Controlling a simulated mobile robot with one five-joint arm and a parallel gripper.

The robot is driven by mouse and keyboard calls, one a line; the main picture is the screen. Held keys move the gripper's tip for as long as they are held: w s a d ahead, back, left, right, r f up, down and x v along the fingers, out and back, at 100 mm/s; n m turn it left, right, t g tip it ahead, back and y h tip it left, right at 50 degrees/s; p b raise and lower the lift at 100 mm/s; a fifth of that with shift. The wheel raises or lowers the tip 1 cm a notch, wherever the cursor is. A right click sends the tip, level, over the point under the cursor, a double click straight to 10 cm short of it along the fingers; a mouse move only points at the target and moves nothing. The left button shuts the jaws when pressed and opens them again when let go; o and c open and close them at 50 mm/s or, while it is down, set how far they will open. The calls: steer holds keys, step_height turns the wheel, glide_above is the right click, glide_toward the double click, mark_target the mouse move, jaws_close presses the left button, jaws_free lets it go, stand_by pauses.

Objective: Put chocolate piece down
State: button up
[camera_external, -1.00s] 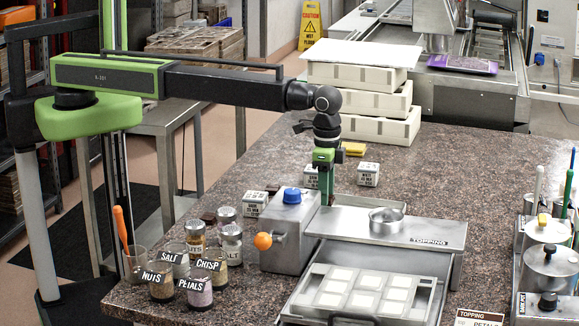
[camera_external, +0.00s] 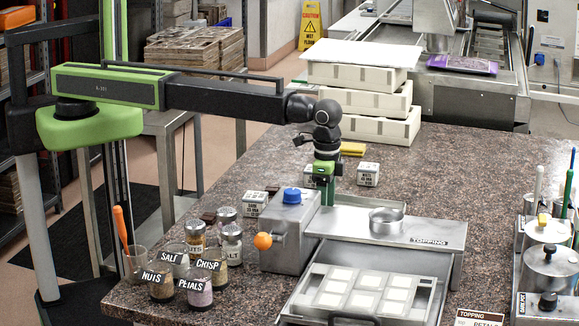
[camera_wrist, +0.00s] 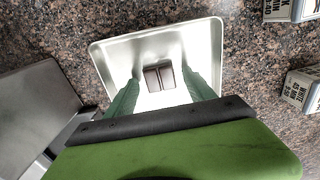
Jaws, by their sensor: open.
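The chocolate piece (camera_wrist: 158,76), dark brown with a groove down its middle, lies in a shallow shiny metal tray (camera_wrist: 110,62) in the wrist view. My gripper (camera_wrist: 160,74) is open, its two green fingers on either side of the piece with a visible gap at each side. In the external view my gripper (camera_external: 325,192) points down behind the topping station. Its fingertips and the piece are hidden there by the grey box (camera_external: 291,232); only a strip of the tray's far rim shows (camera_external: 372,200).
A metal topping plate (camera_external: 425,236) with a round bowl (camera_external: 387,220) stands just in front of my gripper. Small white labelled boxes (camera_external: 368,174) stand near the tray. Labelled jars (camera_external: 200,292) are at the front left; stacked cream trays (camera_external: 360,100) stand behind.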

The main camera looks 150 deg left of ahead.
step_height(320, 180, up, 12)
steer(key=p, duration=1.2)
steer(key=shift+r, duration=0.15)
steer(key=s+d+m, duration=0.2)
steer(key=d, duration=1.1)
steer(key=s+d+m, duration=0.2)
steer(key=d, duration=1.1)
steer(key=s+d+m, duration=0.2)
steer(key=s+d, duration=0.5)
steer(key=d, duration=0.5)
steer(key=s+d+m, duration=0.3)
steer(key=s+d, duration=0.4)
steer(key=d, duration=0.5)
steer(key=shift+w, duration=0.1)
step_height(320, 180, down, 8)
steer(key=b, duration=0.8)
steer(key=shift+f, duration=0.25)
steer(key=shift+r, duration=0.35)
